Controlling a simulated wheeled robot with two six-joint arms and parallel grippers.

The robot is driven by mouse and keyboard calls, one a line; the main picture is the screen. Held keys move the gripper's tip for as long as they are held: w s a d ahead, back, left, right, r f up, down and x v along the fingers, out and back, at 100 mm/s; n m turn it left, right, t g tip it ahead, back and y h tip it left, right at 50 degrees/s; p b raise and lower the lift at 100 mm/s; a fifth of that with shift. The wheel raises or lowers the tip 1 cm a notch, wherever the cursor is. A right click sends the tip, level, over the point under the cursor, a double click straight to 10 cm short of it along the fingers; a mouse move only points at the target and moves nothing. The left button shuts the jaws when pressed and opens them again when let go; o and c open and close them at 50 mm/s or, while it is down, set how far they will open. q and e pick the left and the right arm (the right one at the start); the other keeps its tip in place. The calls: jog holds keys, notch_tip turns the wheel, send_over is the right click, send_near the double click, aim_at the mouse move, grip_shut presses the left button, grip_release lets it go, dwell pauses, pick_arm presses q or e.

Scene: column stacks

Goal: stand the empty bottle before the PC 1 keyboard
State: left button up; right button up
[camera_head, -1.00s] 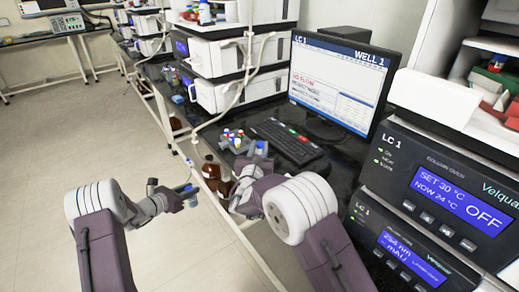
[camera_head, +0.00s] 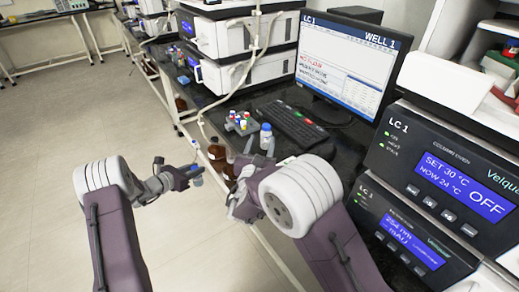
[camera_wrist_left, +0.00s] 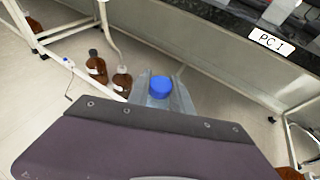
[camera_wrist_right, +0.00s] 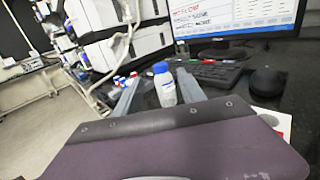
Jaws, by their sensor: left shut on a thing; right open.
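A small blue-capped bottle (camera_head: 266,137) stands upright on the dark bench before the keyboard (camera_head: 291,122); it looks whitish in the right wrist view (camera_wrist_right: 163,84). My right gripper (camera_head: 257,160) is open. Its fingers (camera_wrist_right: 157,92) lie either side of that bottle in the wrist view; I cannot tell whether they touch it. My left gripper (camera_head: 194,172) is shut on a second blue-capped bottle (camera_head: 197,181), held over the floor in front of the bench. Its blue cap (camera_wrist_left: 160,87) shows between the fingers. I cannot tell either bottle's fill. A PC 1 label (camera_wrist_left: 271,42) marks the bench edge.
A rack of small coloured-cap vials (camera_head: 241,123) stands left of the standing bottle. A monitor (camera_head: 346,66) is behind the keyboard, and instruments (camera_head: 432,185) are at right. A mouse (camera_wrist_right: 267,82) lies right of the keyboard. Brown bottles (camera_wrist_left: 96,67) stand below the bench.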

pick_arm(q)
jog(key=shift+r, duration=0.2)
pick_arm(e)
jog(key=s, duration=0.4)
jog(key=shift+s+a, duration=0.3)
jog(key=shift+a, duration=0.05)
